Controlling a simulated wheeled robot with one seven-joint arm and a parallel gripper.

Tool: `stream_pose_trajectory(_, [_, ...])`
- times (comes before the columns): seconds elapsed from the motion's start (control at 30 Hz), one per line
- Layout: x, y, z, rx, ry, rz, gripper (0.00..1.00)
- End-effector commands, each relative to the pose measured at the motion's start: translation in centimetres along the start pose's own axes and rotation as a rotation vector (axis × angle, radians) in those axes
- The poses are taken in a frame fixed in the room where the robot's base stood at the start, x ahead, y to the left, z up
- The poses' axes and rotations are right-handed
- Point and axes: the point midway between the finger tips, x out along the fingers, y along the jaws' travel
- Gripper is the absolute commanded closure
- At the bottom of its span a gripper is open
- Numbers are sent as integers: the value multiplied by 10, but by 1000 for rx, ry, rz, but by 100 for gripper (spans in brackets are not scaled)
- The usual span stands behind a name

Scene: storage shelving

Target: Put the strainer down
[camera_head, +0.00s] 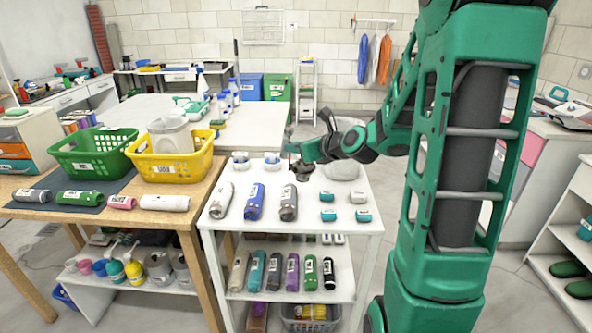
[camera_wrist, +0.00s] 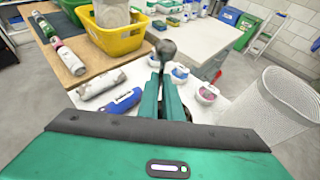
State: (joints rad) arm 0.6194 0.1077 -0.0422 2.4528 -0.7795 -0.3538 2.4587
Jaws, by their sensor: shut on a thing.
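My gripper (camera_head: 297,152) is above the back part of the white shelf's top (camera_head: 300,225). Its green fingers, seen close up in the wrist view (camera_wrist: 166,92), are shut on a small dark, rounded thing (camera_wrist: 166,47), which I take for the strainer. In the head view a dark shape (camera_head: 302,171) hangs at the fingers. It looks held above the shelf top; the exact gap cannot be told.
Several bottles (camera_head: 254,203) and teal boxes (camera_head: 328,214) lie on the shelf top. A yellow basket (camera_head: 170,167) is on the table at left.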

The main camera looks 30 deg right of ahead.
Motion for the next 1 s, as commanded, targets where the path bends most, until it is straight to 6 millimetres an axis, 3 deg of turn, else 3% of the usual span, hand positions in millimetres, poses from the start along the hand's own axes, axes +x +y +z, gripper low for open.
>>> stream_pose_trajectory(0.1, [15,-23,-9,6,3,-8,100])
stream_pose_trajectory(0.5, [65,-75,-28,7,1,-13,100])
stream_pose_trajectory(0.77, [74,-82,-35,6,1,-12,100])
stream_pose_trajectory(1.0, [86,-82,-62,8,2,-12,100])
